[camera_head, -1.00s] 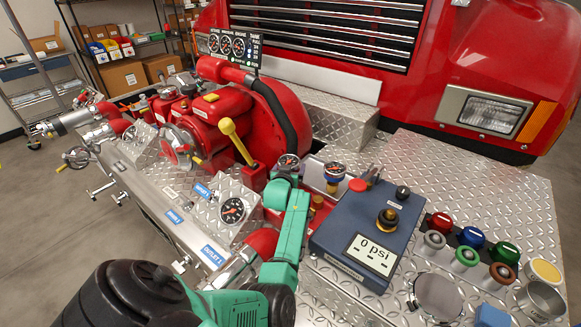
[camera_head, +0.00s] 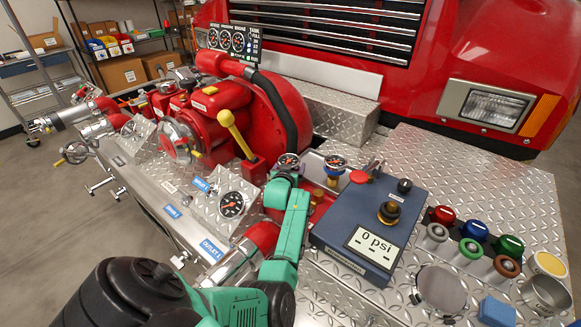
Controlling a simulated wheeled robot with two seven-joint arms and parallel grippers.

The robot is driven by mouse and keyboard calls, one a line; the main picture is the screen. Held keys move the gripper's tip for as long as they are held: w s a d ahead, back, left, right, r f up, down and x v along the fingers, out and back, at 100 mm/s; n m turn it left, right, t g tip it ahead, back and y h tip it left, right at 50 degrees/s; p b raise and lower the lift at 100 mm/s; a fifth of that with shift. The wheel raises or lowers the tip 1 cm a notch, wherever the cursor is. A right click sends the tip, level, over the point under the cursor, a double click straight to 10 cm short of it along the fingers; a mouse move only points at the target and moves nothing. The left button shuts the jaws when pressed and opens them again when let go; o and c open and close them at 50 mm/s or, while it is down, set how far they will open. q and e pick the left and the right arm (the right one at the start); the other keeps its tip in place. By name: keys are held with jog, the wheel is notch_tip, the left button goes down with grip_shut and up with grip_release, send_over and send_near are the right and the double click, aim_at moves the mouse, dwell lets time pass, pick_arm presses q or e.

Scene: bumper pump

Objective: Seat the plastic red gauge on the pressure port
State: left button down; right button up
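My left arm comes in from the lower left and ends at a small round gauge (camera_head: 288,160) with a dark dial and some red on it. The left gripper (camera_head: 285,176) appears shut on this gauge, above the deck by the red pump. The fingertips are small and partly hidden. A second dark-dial gauge (camera_head: 335,162) stands upright on a blue base just to the right, apart from the gripper. A blue tester box (camera_head: 335,237) reads 0 psi and carries a brass and black fitting (camera_head: 389,212). I cannot tell which fitting is the pressure port. My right gripper is not in view.
The red pump (camera_head: 215,110) with a yellow-knobbed lever (camera_head: 226,119) stands left of the gripper. A panel gauge (camera_head: 231,205) sits lower left. Several coloured caps (camera_head: 474,231), a blue block (camera_head: 497,311) and metal cups fill the right. The deck plate (camera_head: 480,170) behind the box is clear.

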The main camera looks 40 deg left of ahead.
pick_arm(q)
jog(key=shift+r, duration=0.2)
grip_release()
jog(key=shift+f, duration=0.15)
notch_tip(320, 180, up, 20)
jog(key=b, duration=0.1)
dwell(0.5)
